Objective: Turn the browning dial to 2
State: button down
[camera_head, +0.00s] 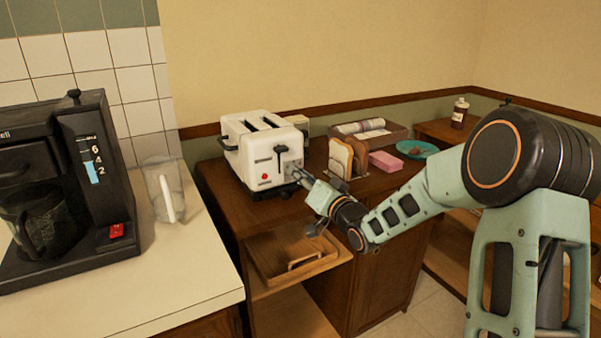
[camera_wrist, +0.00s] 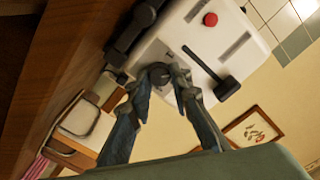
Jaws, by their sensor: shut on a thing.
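The white toaster (camera_head: 264,150) stands on the brown wooden cabinet, with two slots on top. Its front face carries a lever, a red button and the browning dial. In the wrist view the toaster (camera_wrist: 190,45) appears tilted, with the red button near the top and the black lever to the right. The dark round browning dial (camera_wrist: 159,75) sits between my fingertips. My gripper (camera_wrist: 162,78) is shut on the dial; in the head view my gripper (camera_head: 300,178) reaches the toaster's front right side. The dial's markings and its setting cannot be read.
A toast rack with bread (camera_head: 347,157), a pink block (camera_head: 386,161) and a teal plate (camera_head: 417,149) lie right of the toaster. A coffee maker (camera_head: 68,190) and a clear jug (camera_head: 163,188) stand on the left counter.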

jog(key=shift+m, duration=0.6)
jog(key=c, duration=1.7)
grip_release()
jog(key=shift+c, duration=0.2)
jog(key=v, duration=1.2)
jog(key=shift+w, duration=0.1)
